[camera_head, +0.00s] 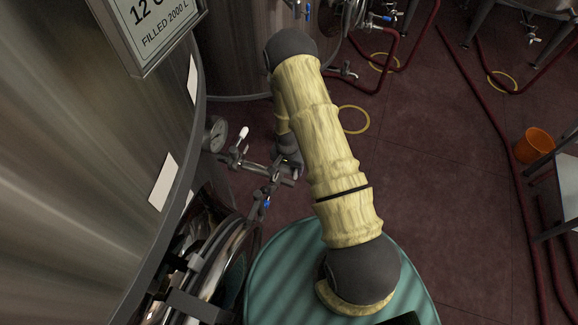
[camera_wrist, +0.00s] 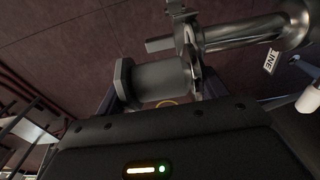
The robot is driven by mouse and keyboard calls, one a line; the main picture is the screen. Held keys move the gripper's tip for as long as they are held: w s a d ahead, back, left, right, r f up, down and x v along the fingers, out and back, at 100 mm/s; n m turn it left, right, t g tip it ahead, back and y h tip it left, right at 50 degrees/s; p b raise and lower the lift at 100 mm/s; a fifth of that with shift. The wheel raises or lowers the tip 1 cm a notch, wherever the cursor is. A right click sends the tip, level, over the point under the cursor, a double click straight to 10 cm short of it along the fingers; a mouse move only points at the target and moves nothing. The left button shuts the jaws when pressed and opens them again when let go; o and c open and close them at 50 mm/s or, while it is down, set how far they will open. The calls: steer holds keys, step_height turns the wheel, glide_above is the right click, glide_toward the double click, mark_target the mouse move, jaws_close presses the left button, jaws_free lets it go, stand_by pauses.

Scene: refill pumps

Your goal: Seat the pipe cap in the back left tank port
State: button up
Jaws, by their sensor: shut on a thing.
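My gripper (camera_wrist: 160,92) is shut on a grey cylindrical piece with a wide flange, which looks like the pipe cap (camera_wrist: 160,78). Its right end is at the clamped end of a shiny metal pipe, the tank port (camera_wrist: 245,33). They look in line and touching or nearly so; I cannot tell whether the cap is seated. In the head view my gripper (camera_head: 291,165) is at the end of the pipe fittings (camera_head: 258,168) on the large steel tank at left. My arm hides part of this, and the cap cannot be made out there.
A pressure gauge (camera_head: 215,134) and blue-handled valve (camera_head: 266,203) sit close to the fittings. A tag (camera_wrist: 271,61) ending in "INE" hangs by the pipe. Red hoses (camera_head: 490,110), yellow rings (camera_head: 354,120) and an orange bucket (camera_head: 534,146) are on the floor at right.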

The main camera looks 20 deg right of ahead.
mark_target(287, 182)
step_height(287, 182, down, 2)
steer(key=shift+f+b, duration=0.2)
steer(key=shift+b, duration=0.4)
steer(key=shift+s+f+b, duration=0.1)
steer(key=shift+f+b, duration=0.55)
steer(key=shift+f, duration=0.2)
steer(key=shift+f+b, duration=0.5)
steer(key=shift+f, duration=0.2)
steer(key=shift+a+f+b, duration=0.1)
steer(key=shift+f+b, duration=0.8)
steer(key=shift+f, duration=0.15)
steer(key=shift+a, duration=0.1)
